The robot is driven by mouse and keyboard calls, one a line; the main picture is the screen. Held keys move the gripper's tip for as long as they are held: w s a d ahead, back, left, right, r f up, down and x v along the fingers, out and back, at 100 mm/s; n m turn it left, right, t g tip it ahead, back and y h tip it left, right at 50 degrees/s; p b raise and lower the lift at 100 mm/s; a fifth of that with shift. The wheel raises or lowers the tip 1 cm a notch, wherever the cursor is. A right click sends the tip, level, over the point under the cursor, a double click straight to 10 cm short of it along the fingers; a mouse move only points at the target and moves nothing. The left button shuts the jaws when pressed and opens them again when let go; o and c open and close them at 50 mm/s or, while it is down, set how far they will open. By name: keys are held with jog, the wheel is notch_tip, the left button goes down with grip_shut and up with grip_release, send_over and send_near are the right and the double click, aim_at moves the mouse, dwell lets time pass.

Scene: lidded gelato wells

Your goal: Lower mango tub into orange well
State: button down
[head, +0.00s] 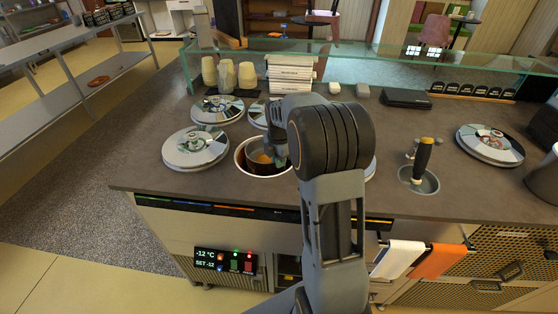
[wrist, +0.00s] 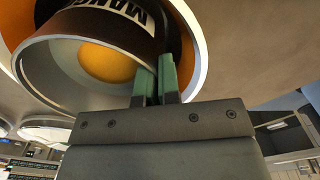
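The mango tub (wrist: 158,42) is dark, with a pale label whose letters begin "MANG", and orange gelato shows inside it. It also shows in the head view, where the orange gelato (head: 261,157) is low inside the round orange well (head: 241,168) in the counter. The well's orange lining (wrist: 190,38) shows beside the tub in the wrist view. My gripper (wrist: 156,82) has its green fingers close together on the tub's wall. In the head view my arm hides part of the well and the fingertips. I cannot tell whether the tub touches the well's bottom.
Stacked round lids (head: 195,147) lie left of the well, and another lid stack (head: 490,144) lies at the right. A dark-handled tool (head: 421,160) stands in a small metal well. Paper cups (head: 228,75) and a glass screen (head: 400,64) are at the back.

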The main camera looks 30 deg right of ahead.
jog(key=shift+f, duration=0.15)
dwell(0.6)
jog(key=shift+f+b, duration=1.15)
jog(key=shift+f, duration=0.5)
jog(key=c, duration=1.7)
grip_release()
jog(key=shift+o, duration=0.2)
jog(key=o, duration=0.6)
jog(key=shift+f, duration=0.1)
jog(key=shift+c, duration=0.2)
